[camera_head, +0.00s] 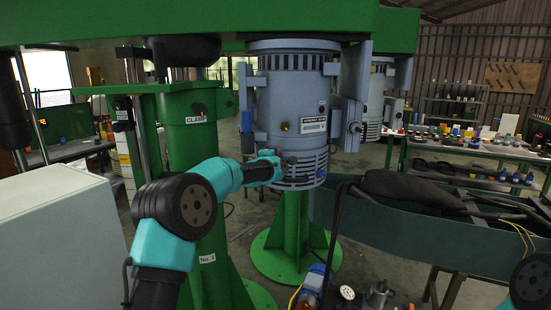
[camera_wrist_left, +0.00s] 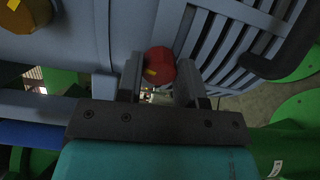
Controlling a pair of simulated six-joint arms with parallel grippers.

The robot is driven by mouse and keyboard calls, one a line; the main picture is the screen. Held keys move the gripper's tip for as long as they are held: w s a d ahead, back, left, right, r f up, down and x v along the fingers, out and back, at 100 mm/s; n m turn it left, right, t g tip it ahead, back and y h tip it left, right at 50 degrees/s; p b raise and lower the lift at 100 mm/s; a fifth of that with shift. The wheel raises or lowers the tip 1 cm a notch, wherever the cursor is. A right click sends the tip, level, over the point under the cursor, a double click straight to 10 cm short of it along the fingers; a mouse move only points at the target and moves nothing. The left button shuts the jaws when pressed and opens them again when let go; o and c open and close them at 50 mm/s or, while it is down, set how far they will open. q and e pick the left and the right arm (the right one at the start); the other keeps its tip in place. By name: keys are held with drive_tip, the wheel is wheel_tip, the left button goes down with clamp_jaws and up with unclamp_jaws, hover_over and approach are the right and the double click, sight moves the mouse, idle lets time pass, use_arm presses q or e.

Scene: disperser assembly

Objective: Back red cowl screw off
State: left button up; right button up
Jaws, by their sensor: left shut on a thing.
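The blue-grey motor (camera_head: 292,110) hangs below the green beam, with a slatted cowl at its lower end. In the left wrist view, the red cowl screw (camera_wrist_left: 160,64) sits at the edge of the slatted cowl (camera_wrist_left: 240,45), between the two fingers of my left gripper (camera_wrist_left: 160,78). The fingers are shut on the screw's head. A yellow mark shows on the head. In the head view, my left gripper (camera_head: 281,162) reaches the motor's lower left side and hides the screw. My right gripper is out of view.
A yellow-brown knob (camera_wrist_left: 24,14) is on the motor housing. A green column (camera_head: 190,150) stands left of the motor. A curved dark green tray (camera_head: 400,228) with a black bag (camera_head: 412,189) is at the right. A dark curved part (camera_wrist_left: 275,65) lies right of the slats.

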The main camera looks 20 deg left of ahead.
use_arm(q)
drive_tip(key=shift+r, duration=0.3)
drive_tip(key=o, duration=0.9)
drive_tip(key=shift+f, duration=0.2)
drive_tip(key=shift+s, duration=0.1)
drive_tip(key=s, duration=0.5)
drive_tip(key=s+a, duration=0.1)
drive_tip(key=s, duration=0.5)
drive_tip(key=s+a, duration=0.1)
drive_tip(key=s, duration=0.5)
drive_tip(key=shift+s, duration=0.1)
drive_tip(key=shift+f, duration=0.1)
